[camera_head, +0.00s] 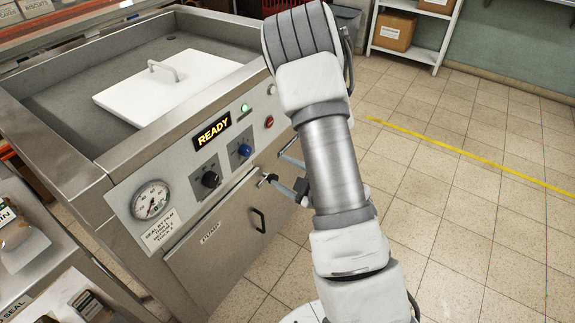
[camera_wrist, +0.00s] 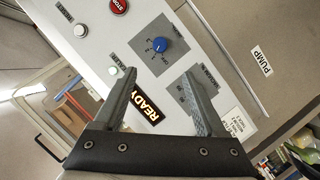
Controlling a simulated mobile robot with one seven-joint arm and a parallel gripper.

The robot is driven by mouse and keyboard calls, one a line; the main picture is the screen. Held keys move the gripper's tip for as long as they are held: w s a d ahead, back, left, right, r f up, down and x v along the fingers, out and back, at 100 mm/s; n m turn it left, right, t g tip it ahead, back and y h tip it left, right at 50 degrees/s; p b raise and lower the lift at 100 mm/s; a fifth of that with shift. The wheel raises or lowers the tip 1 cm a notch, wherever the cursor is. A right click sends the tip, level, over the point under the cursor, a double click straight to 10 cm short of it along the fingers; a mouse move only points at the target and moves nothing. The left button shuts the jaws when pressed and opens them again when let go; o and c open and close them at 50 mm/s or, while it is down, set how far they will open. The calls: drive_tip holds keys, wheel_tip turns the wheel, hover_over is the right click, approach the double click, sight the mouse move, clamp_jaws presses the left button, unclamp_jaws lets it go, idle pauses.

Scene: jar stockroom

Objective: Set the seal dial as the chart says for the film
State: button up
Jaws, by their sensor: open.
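A blue dial (camera_head: 245,150) and a black dial (camera_head: 210,179) are on the sloping front panel. The blue dial (camera_wrist: 160,45) shows beyond and between my fingertips in the wrist view, its pointer too small to read surely. The black dial is hidden there, by the right finger's side. The chart (camera_head: 162,231), headed "SEAL BY FILM", is below the gauge; it also shows in the wrist view (camera_wrist: 237,122), its lines hard to read. My gripper (camera_head: 274,168) is open and empty, in front of the panel and apart from the dials. I cannot identify the film.
A lit READY display (camera_head: 212,132), a green light (camera_head: 245,107), a red button (camera_head: 269,121) and a pressure gauge (camera_head: 151,200) share the panel. A door handle (camera_head: 258,220) juts out below. A white handled plate (camera_head: 165,82) lies on top. The tiled floor at right is clear.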

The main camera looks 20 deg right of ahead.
drive_tip(key=shift+s+d+r+p, duration=0.2)
drive_tip(key=shift+s+p, duration=0.3)
drive_tip(key=shift+p, duration=0.35)
